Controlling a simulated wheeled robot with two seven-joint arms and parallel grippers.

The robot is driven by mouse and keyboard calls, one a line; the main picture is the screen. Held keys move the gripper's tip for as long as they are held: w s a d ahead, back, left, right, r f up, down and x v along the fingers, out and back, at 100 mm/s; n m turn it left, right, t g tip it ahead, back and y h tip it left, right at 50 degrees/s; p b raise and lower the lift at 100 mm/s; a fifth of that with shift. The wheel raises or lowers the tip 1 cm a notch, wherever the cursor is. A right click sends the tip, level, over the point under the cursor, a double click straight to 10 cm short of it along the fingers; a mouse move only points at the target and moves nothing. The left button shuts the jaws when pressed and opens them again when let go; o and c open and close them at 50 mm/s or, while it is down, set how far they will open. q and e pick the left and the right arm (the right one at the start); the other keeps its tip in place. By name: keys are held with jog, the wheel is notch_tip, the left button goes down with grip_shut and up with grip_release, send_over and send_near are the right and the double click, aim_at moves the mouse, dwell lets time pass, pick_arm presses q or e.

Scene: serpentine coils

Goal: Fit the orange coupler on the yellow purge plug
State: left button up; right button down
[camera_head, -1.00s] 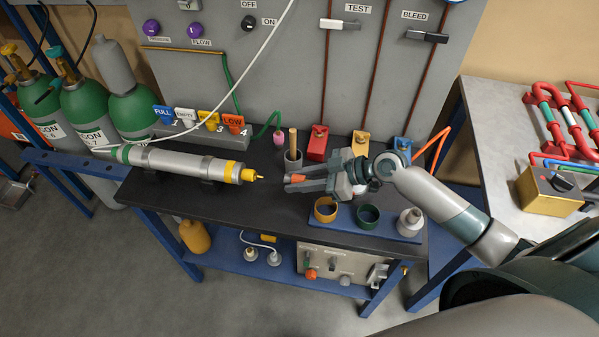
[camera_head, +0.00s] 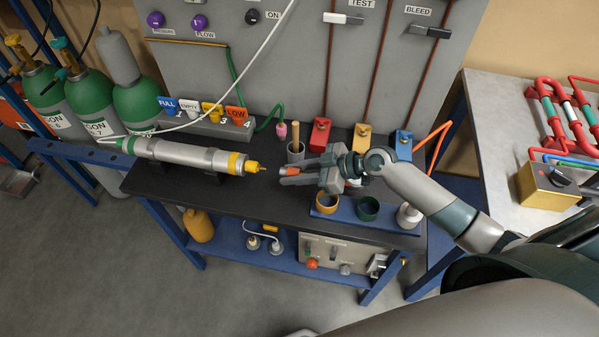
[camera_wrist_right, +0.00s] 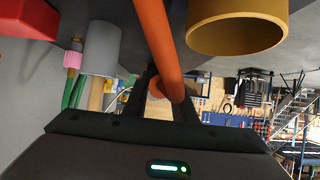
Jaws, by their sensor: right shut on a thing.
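The yellow purge plug (camera_head: 252,167) points right from the yellow-banded end of a grey cylinder (camera_head: 190,154) lying on the dark bench. My right gripper (camera_head: 284,175) is shut on the orange coupler (camera_head: 291,171), just right of the plug tip. A small gap of bench shows between them in the head view. In the right wrist view an orange piece (camera_wrist_right: 157,88) shows between the fingers, partly hidden by an orange tube (camera_wrist_right: 158,35) that crosses close to the camera. The plug cannot be made out there. My left gripper is not in view.
Behind the gripper stands a grey cup (camera_head: 296,152) with a wooden stick. Yellow (camera_head: 327,203) and green (camera_head: 368,208) rings sit on a blue tray (camera_head: 345,213) in front. Red (camera_head: 319,134), yellow (camera_head: 361,139) and blue (camera_head: 402,146) blocks line the panel.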

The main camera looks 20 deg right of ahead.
aim_at(282, 170)
jog(key=shift+w+a+p, duration=0.35)
jog(key=shift+w+a, duration=0.35)
jog(key=shift+a, duration=0.35)
jog(key=shift+w+a+b, duration=0.15)
jog(key=shift+a+b, duration=0.1)
jog(key=shift+b, duration=0.05)
dwell(0.3)
jog(key=shift+w+a, duration=0.35)
jog(key=shift+a, duration=0.25)
jog(key=shift+w, duration=0.1)
jog(key=shift+w+a+b, duration=0.15)
jog(key=shift+a+b, duration=0.15)
jog(key=shift+a, duration=0.05)
dwell(0.6)
jog(key=c, duration=1.4)
grip_release()
jog(key=shift+w+a, duration=0.1)
